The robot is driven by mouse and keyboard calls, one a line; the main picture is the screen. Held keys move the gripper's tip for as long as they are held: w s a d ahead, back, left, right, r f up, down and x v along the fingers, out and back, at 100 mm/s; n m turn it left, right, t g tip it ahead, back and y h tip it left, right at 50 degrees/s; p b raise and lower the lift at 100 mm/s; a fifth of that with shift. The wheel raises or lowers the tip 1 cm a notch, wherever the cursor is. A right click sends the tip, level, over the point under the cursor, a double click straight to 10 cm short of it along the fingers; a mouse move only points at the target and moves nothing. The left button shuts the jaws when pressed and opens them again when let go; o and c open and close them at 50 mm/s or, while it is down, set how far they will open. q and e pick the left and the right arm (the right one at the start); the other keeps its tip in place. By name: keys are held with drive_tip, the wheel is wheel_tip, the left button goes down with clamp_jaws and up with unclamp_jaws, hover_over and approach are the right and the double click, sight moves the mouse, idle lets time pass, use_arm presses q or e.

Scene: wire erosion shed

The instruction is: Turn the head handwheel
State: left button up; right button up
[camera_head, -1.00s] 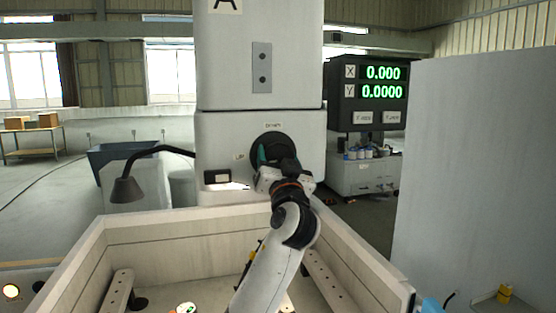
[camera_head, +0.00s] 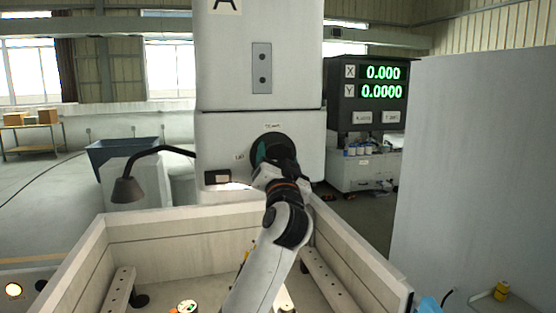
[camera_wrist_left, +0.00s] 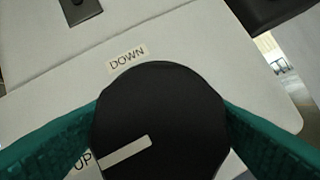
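The head handwheel (camera_head: 270,141) is a black round knob on the pale machine head, partly hidden by my left wrist. In the left wrist view the handwheel (camera_wrist_left: 165,105) fills the middle. Its white mark (camera_wrist_left: 126,154) points to the lower left, at the "UP" label (camera_wrist_left: 82,160). A "DOWN" label (camera_wrist_left: 127,57) is above it. My left gripper (camera_head: 262,153) is at the handwheel; its teal fingers lie on both sides of the rim and appear to touch it, so it looks shut on it. My right gripper is in neither view.
A black lamp on a bent arm (camera_head: 128,188) stands left of the head. Below is the open-topped tank (camera_head: 165,225). A readout (camera_head: 367,95) and a large grey panel (camera_head: 475,170) stand at the right.

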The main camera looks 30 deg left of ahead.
use_arm(q)
drive_tip(key=o, duration=0.3)
drive_tip(key=b+v, duration=0.5)
drive_tip(key=v, duration=0.7)
drive_tip(key=shift+b, duration=0.3)
drive_tip(key=shift+f, duration=0.1)
